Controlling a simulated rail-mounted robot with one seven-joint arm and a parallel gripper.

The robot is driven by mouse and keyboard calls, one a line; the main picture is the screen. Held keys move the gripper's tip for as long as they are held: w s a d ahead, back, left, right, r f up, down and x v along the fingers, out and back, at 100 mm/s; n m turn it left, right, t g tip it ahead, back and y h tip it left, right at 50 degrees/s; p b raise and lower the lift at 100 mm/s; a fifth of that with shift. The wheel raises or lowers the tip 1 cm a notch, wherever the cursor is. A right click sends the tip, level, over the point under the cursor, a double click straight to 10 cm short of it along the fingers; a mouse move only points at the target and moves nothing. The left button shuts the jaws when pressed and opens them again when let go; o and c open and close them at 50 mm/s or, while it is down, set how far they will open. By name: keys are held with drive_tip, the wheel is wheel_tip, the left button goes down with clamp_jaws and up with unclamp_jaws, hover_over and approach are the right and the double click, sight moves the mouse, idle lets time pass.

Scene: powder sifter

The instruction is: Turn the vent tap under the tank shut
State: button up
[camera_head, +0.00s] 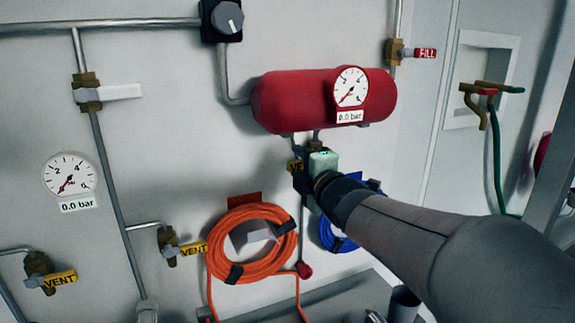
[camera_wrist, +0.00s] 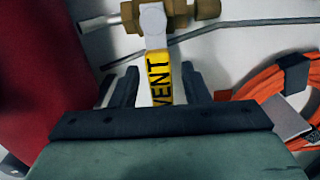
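The red tank (camera_head: 295,100) hangs on the wall in the head view, and its red side fills the left of the wrist view (camera_wrist: 40,70). The vent tap under it has a brass body (camera_wrist: 180,12) and a yellow lever marked VENT (camera_wrist: 160,68). In the wrist view the lever points down the picture, between the fingers of my gripper (camera_wrist: 159,75). The fingers are open, with a narrow gap visible on each side of the lever. In the head view my gripper (camera_head: 306,180) covers most of the tap; only a bit of yellow label (camera_head: 294,166) shows.
A gauge (camera_head: 350,88) on the tank reads 0.0 bar. An orange hose coil (camera_head: 252,268) hangs below left and a blue coil (camera_head: 332,236) behind my arm. Two other VENT taps (camera_head: 190,248) (camera_head: 58,279) are further left. A red FILL tap (camera_head: 424,53) is at upper right.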

drive_tip(key=p+v, duration=0.3)
drive_tip(key=v, duration=0.9)
drive_tip(key=shift+p, duration=0.4)
